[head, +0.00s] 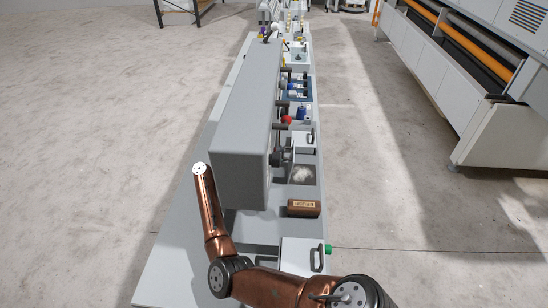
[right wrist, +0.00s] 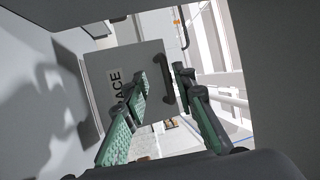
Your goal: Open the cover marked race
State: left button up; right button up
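The cover marked race (right wrist: 122,62) is a grey panel in the right wrist view, with the letters "ACE" readable on its label. Its dark bar handle (right wrist: 163,80) is on its right side. In the head view it seems to be the pale panel (head: 301,143) beside the long grey housing. My right gripper (right wrist: 162,84) is open, with one finger on each side of the handle; contact is not clear. In the head view only a small dark part of this gripper (head: 281,157) seems to show past the housing. My left gripper is not in view.
The long grey housing (head: 246,120) hides much of my right wrist. A recess with white fluff (head: 302,174), a brown block (head: 304,208) and another handled cover (head: 299,252) lie nearer me. A large machine (head: 470,70) stands right, across open floor.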

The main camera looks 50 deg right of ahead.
jog(key=v, duration=1.2)
jog(key=shift+f, duration=0.1)
